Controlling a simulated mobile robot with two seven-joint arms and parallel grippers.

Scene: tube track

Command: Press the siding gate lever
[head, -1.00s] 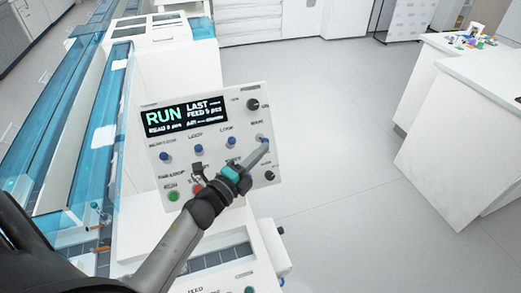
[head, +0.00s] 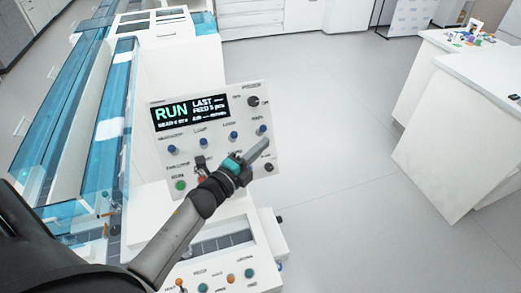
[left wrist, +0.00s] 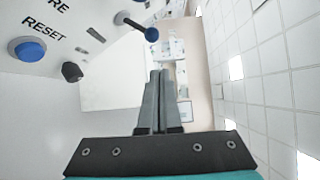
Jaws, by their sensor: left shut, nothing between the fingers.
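A white control panel (head: 215,165) carries a row of blue-tipped levers below its screen. The rightmost blue-tipped lever (head: 262,129) shows just above my left fingertips. The lever labels are too blurred in the head view to tell which is the siding gate lever. My left gripper (head: 266,143) is shut and empty in front of the panel's right side. My right gripper is not in view.
A blue RESET button (left wrist: 25,50) and a dark knob (left wrist: 72,72) are near the lever in the left wrist view. The panel's screen (head: 190,112) reads RUN. Blue-clear track covers (head: 105,115) run along the left. Open floor (head: 340,190) lies to the right.

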